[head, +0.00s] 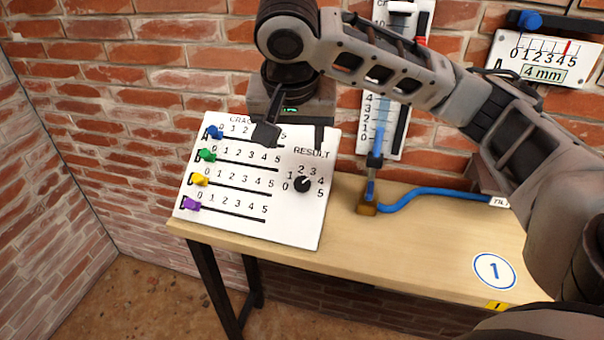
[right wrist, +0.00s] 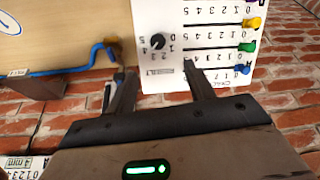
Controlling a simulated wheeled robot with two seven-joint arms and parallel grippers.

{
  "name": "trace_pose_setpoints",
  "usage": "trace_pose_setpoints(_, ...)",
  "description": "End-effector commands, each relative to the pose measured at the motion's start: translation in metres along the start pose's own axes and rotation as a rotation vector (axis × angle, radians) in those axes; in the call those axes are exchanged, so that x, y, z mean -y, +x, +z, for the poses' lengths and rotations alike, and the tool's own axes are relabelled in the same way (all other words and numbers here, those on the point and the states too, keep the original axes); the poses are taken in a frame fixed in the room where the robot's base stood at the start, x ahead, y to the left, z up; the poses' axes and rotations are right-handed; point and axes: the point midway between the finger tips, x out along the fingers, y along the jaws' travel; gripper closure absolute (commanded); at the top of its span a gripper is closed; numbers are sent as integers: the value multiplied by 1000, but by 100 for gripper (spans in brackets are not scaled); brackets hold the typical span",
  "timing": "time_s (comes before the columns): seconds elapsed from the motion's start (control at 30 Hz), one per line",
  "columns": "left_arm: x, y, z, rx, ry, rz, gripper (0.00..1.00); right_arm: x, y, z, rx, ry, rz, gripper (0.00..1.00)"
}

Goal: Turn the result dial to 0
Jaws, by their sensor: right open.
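The result dial (head: 302,184) is a small black round knob on the right part of a white panel (head: 300,228), under the word RESULT and ringed by numbers 0 to 5. A small pale mark shows on its upper right side, but its exact reading is too small to tell. My right gripper (head: 293,136) is open and empty over the panel's top edge, above and apart from the dial. In the right wrist view the dial (right wrist: 158,41) appears beyond and between the two open fingers (right wrist: 158,88). My left gripper is not in view.
The panel also bears blue (head: 215,132), green (head: 206,155), yellow (head: 200,180) and purple (head: 191,204) sliders, all at the left near 0. Right of it, a blue cable (head: 430,192) runs over the wooden table (head: 420,235). A gauge (head: 545,58) hangs on the brick wall.

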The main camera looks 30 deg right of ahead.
Motion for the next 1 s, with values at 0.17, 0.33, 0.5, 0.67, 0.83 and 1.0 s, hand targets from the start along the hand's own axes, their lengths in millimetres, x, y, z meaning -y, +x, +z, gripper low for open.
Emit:
trace_pose_setpoints(0.17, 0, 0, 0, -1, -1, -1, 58, -5, 3, -3, -2, 21, 21, 47)
trace_pose_setpoints(0.33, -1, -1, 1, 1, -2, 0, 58, -6, 26, -1, 2, 21, 22, 47)
trace_pose_setpoints(0.5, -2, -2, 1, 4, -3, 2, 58, -6, 50, -2, 2, 21, 19, 47)
trace_pose_setpoints(0.67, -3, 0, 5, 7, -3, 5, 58, -7, 85, -3, -3, 21, 21, 47)
trace_pose_setpoints(0.83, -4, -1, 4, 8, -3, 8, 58, -8, 119, -4, -3, 22, 20, 47)
trace_pose_setpoints(1.0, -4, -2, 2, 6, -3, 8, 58, -7, 142, -4, -4, 20, 19, 47)
